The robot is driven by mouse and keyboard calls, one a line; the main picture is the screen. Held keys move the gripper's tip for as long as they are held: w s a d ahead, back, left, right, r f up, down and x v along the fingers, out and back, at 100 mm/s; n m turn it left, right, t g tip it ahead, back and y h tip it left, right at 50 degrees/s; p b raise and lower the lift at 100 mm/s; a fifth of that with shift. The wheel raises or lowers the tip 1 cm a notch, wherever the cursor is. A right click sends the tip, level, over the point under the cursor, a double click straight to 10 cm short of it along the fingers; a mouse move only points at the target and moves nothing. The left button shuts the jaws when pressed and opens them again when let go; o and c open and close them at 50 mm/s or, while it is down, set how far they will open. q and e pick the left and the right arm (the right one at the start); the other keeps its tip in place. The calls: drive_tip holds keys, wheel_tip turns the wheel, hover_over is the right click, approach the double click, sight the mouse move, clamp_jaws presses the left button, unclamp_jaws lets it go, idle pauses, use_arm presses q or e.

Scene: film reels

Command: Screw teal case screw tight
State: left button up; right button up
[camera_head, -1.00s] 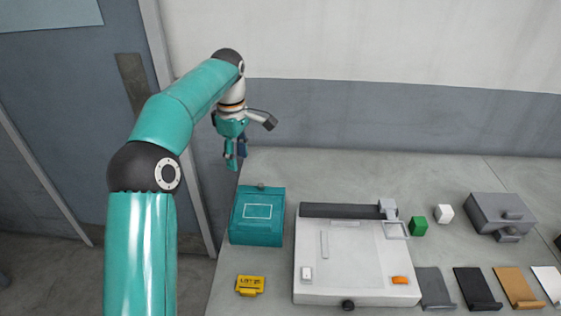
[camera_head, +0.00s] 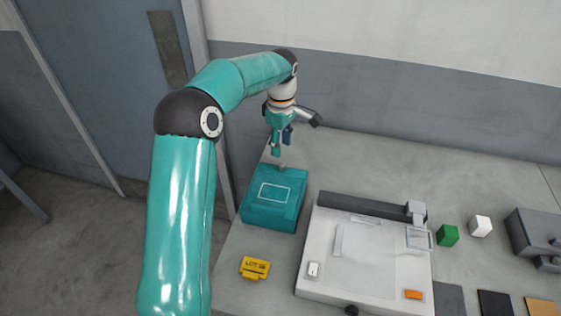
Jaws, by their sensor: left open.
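The teal case (camera_head: 267,216) sits shut on the table near its left edge, with a white rectangle outlined on its lid. A small grey knob-like piece, which looks like the case screw (camera_head: 282,166), stands at the case's back edge. My left gripper (camera_head: 281,146) points down just above this screw, its fingers apart. I cannot tell whether the fingertips touch the screw. My right gripper is not in view.
A yellow lot tag (camera_head: 255,267) lies in front of the case. A pale flat device (camera_head: 370,255) with a dark roller stands to the right. Beyond it are a green block (camera_head: 447,235), a white block (camera_head: 480,226) and a grey box (camera_head: 535,232). The table behind is clear.

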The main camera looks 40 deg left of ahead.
sight(281, 165)
use_arm(q)
wheel_tip(281, 165, down, 7)
drive_tip(key=shift+f+p, duration=0.2)
drive_tip(key=shift+p, duration=0.25)
drive_tip(key=shift+c, duration=0.3)
clamp_jaws()
drive_tip(key=shift+s+a, duration=0.1)
